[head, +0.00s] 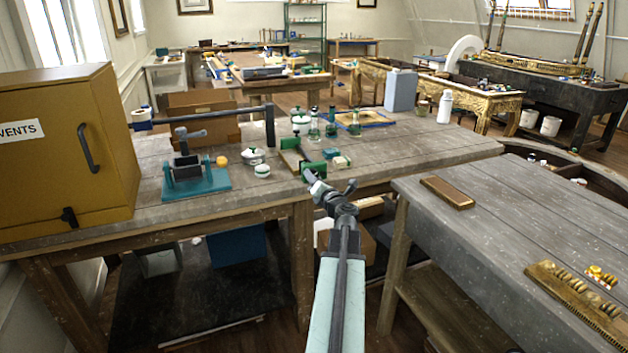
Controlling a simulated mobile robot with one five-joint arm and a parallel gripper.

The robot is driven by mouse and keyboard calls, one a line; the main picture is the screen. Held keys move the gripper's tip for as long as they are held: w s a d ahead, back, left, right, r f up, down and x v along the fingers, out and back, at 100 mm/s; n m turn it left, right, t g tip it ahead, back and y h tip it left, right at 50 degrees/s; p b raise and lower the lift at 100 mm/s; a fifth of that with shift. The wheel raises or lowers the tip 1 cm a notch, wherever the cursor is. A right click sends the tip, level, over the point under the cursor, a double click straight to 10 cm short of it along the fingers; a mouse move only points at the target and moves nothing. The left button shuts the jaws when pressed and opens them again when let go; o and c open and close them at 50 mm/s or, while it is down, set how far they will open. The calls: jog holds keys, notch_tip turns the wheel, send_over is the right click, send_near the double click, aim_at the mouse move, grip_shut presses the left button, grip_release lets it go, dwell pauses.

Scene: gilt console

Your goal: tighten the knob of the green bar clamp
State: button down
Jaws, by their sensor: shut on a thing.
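The green bar clamp (291,159) lies near the front edge of the long grey workbench, with green jaws and a pale piece between them. My gripper (311,177) reaches in from below, at the clamp's near end. It is shut at the near green jaw (314,168), where the clamp's knob is; the fingers hide most of the knob, so its turn cannot be made out.
On the workbench (340,178), a teal vice (195,182), white jars (262,170) and green bottles (331,124) stand around the clamp. A yellow cabinet (60,150) is at left. A second bench (510,200) at right holds a wooden block (447,192).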

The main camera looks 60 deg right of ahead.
jog(key=c, duration=0.9)
grip_release()
jog(key=shift+s, duration=0.1)
jog(key=v, duration=0.8)
